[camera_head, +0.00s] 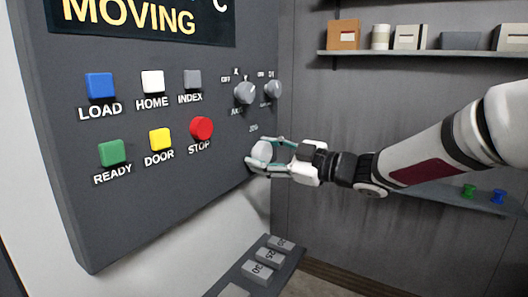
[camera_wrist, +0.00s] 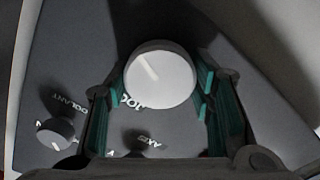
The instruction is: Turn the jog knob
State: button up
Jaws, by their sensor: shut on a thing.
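The jog knob (camera_head: 262,153) is a pale grey round knob at the lower right of the dark control panel (camera_head: 180,205). In the wrist view the knob (camera_wrist: 160,75) is large, with a white pointer line towards its upper left and a partly covered label below it. My gripper (camera_head: 265,157) reaches in from the right and is shut on the knob. Its teal-lined fingers (camera_wrist: 160,98) stand on either side of the knob. The exact contact at the fingertips is hard to see.
Two smaller grey knobs, an axis knob (camera_head: 244,92) and a coolant knob (camera_head: 273,89), sit above on the panel. Coloured buttons, including the red STOP button (camera_head: 201,128), lie to the left. A tray of grey blocks (camera_head: 262,268) is below. Shelves (camera_head: 430,52) line the back wall.

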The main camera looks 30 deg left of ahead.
jog(key=m+p, duration=0.1)
jog(key=m, duration=0.4)
jog(key=shift+m, duration=0.4)
jog(key=shift+f, duration=0.1)
dwell(0.3)
jog(key=o, duration=1.2)
jog(key=shift+c, duration=0.2)
jog(key=d, duration=1.2)
jog(key=shift+s, duration=0.4)
